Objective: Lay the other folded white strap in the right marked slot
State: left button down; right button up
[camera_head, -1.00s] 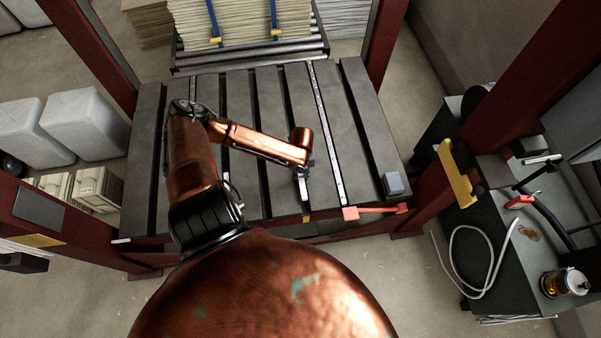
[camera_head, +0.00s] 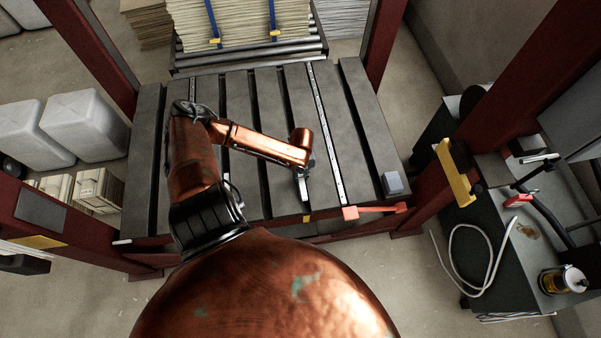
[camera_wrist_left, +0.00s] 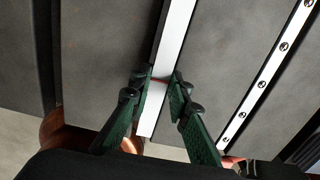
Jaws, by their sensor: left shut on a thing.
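My left gripper (camera_head: 302,186) is low over the front middle of the slatted grey table (camera_head: 268,105). The wrist view shows its green fingers (camera_wrist_left: 160,80) on both sides of a white strap (camera_wrist_left: 176,35), and they are shut on it. The strap runs lengthwise beside a dark slot (camera_wrist_left: 158,40), with its near end (camera_wrist_left: 148,122) between the fingers. Whether it lies in the slot or on its edge, I cannot tell. In the head view my arm and gripper hide most of it. My right gripper is not in view.
A white strip with dark dots (camera_head: 326,130) runs along the table to the right; it also shows in the wrist view (camera_wrist_left: 263,82). A red handle (camera_head: 375,210) and a grey block (camera_head: 394,184) are at the front right. Stacked sheets (camera_head: 235,20) stand behind the table.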

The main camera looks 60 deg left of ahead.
pick_arm(q)
jog(key=c, duration=1.7)
grip_release()
jog(key=shift+c, duration=0.2)
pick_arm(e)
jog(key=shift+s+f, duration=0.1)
